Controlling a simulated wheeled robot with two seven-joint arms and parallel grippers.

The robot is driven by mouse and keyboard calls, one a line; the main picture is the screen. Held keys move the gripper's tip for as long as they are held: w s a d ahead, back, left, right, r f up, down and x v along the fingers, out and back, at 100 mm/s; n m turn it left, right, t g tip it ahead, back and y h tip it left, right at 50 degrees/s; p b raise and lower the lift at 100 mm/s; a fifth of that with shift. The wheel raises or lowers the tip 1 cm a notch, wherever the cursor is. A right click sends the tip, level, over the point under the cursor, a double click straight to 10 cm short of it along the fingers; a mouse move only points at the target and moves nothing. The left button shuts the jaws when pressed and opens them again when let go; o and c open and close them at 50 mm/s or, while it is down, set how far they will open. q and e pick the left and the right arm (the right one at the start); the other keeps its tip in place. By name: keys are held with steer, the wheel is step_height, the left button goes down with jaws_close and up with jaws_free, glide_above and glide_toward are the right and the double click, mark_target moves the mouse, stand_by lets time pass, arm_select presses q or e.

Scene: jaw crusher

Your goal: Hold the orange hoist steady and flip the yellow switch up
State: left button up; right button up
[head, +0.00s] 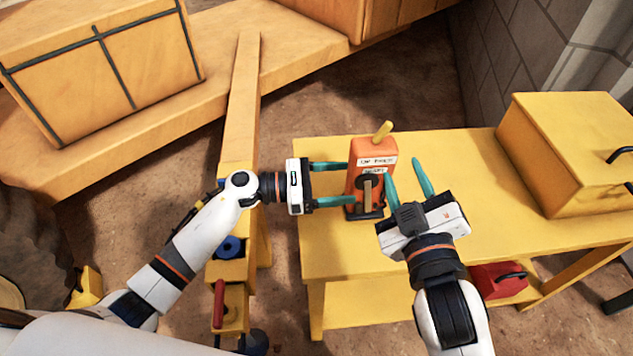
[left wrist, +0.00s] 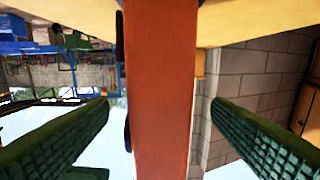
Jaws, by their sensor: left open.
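The orange hoist (head: 358,185) stands upright on the yellow table, with white labels and a dark front part with a tan lever (head: 367,192). A yellow switch lever (head: 382,131) sticks up from its top, tilted to the right. My left gripper (head: 348,183) is open, its teal fingers pointing at the hoist's left side. In the left wrist view the hoist's orange body (left wrist: 160,90) lies between the two spread fingers, with gaps on both sides. My right gripper (head: 404,171) looks open, fingers apart, just right of and in front of the hoist. Contact cannot be told.
The yellow table (head: 460,165) has free surface right of the hoist. A yellow box (head: 565,150) stands at its right end. A red case (head: 497,281) sits below. A yellow beam (head: 241,110) runs left of the table.

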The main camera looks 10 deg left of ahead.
mark_target(367, 180)
arm_select(q)
steer(key=x, duration=0.6)
steer(key=shift+d, duration=0.1)
